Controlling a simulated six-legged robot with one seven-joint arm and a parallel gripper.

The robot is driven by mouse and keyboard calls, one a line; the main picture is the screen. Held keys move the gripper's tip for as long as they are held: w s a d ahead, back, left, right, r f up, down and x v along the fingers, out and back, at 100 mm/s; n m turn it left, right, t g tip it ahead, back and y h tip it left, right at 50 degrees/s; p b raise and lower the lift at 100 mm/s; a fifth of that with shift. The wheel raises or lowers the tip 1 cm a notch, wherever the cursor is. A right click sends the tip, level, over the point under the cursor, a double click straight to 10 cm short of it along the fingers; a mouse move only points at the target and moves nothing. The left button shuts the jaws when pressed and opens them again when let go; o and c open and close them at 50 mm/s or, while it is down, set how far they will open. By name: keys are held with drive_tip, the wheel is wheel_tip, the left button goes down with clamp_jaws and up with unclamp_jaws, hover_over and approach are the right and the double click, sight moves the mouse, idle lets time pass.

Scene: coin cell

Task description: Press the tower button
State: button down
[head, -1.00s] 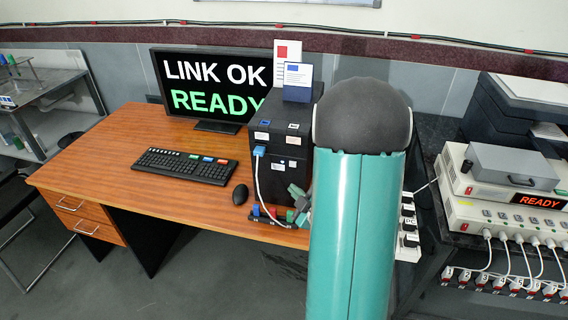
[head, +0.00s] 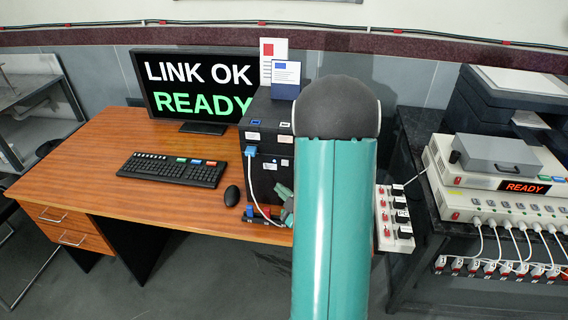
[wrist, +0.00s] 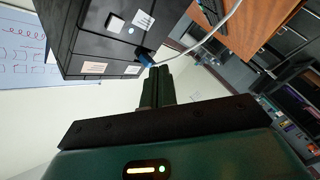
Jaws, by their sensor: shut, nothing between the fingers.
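The black tower (head: 263,150) stands on the wooden desk to the right of the monitor. Its front carries several pale labels and a blue plug (head: 250,151) with a white cable. In the wrist view the tower (wrist: 100,45) fills the upper left, tilted, with the blue plug (wrist: 146,57) at its lower edge. A small pale round spot (wrist: 130,30) shows between labels; I cannot tell whether it is the button. My gripper (wrist: 155,72) is shut and empty, its tips just below the plug in the picture; contact is unclear. In the head view my gripper (head: 285,193) is partly hidden by my arm.
The monitor (head: 196,88) reads LINK OK READY. A keyboard (head: 172,169) and mouse (head: 232,195) lie left of the tower. A power strip (head: 262,214) with coloured plugs sits at the desk's front edge. A bench with equipment (head: 500,186) stands right.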

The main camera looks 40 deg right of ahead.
drive_tip(key=w+d, duration=0.2)
drive_tip(key=d, duration=0.1)
drive_tip(key=w+d, duration=0.3)
drive_tip(key=shift+d, duration=0.2)
drive_tip(key=shift+w+d, duration=0.1)
drive_tip(key=shift+w, duration=0.05)
idle(1.9)
drive_tip(key=shift+w+d, duration=0.15)
drive_tip(key=shift+d, duration=0.05)
drive_tip(key=shift+w+d, duration=0.25)
drive_tip(key=shift+d, duration=0.05)
idle(0.7)
idle(0.4)
drive_tip(key=shift+s+a, duration=0.5)
drive_tip(key=shift+a, duration=0.1)
drive_tip(key=shift+a, duration=0.1)
drive_tip(key=s+a, duration=0.1)
drive_tip(key=a, duration=0.1)
drive_tip(key=s+a, duration=0.1)
drive_tip(key=s, duration=0.1)
drive_tip(key=shift+a, duration=0.4)
